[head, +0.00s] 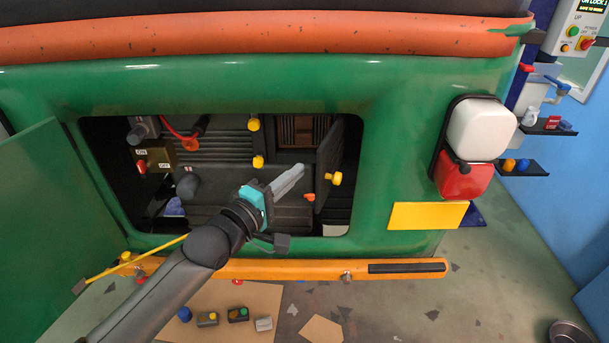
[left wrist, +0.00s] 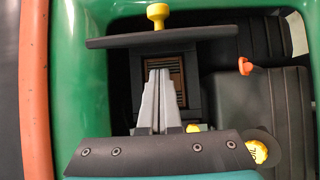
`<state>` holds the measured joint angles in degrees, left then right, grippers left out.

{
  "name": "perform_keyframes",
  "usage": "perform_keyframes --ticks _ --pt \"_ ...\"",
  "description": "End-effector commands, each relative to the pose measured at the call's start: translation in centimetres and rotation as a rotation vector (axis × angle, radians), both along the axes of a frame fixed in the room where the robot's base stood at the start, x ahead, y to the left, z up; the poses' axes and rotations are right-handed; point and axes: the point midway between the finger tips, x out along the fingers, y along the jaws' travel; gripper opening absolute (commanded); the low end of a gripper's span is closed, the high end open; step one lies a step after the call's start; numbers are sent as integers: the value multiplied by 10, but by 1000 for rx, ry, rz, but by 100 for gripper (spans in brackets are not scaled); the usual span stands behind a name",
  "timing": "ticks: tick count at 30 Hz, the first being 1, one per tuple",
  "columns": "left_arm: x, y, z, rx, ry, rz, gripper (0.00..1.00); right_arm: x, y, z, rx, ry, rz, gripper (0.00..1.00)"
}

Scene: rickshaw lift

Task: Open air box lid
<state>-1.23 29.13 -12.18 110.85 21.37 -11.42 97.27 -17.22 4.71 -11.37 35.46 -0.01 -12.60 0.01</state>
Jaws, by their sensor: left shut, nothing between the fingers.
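The air box (head: 283,131) is a dark housing inside the green vehicle's open bay, with a brown slatted filter (head: 303,130) visible in it. Its dark lid (head: 328,150) stands swung out to the right, with a yellow knob (head: 334,178) on its outer face. In the left wrist view the lid (left wrist: 205,35) is edge-on, its yellow knob (left wrist: 158,14) pointing away from my fingers. My left gripper (head: 298,170) is shut and empty, on the inner side of the lid. Its fingertips (left wrist: 160,76) appear in front of the filter (left wrist: 177,72). Whether they touch the lid is unclear.
An orange-red knob (head: 309,197) is below the lid. The bay's green rim (head: 375,160) surrounds my arm. A green hatch panel (head: 50,200) stands open at left, with a yellow rod (head: 135,257). An orange bumper (head: 300,268) runs below.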

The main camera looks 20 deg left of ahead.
Motion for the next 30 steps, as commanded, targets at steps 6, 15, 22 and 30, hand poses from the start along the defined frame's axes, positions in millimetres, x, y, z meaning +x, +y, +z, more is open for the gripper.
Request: perform_keyframes --ticks 6,15,22,30 --pt "-4 -21 3 -1 -3 1 0 -1 1 6 3 -3 -1 50" --pt "-4 -25 1 1 -3 1 0 0 3 7 5 -2 -1 50" --pt "-3 -24 1 0 -2 4 0 0 3 7 5 -2 2 50" --pt "-4 -37 2 -4 -3 79 0 11 -26 12 14 -2 79 50"
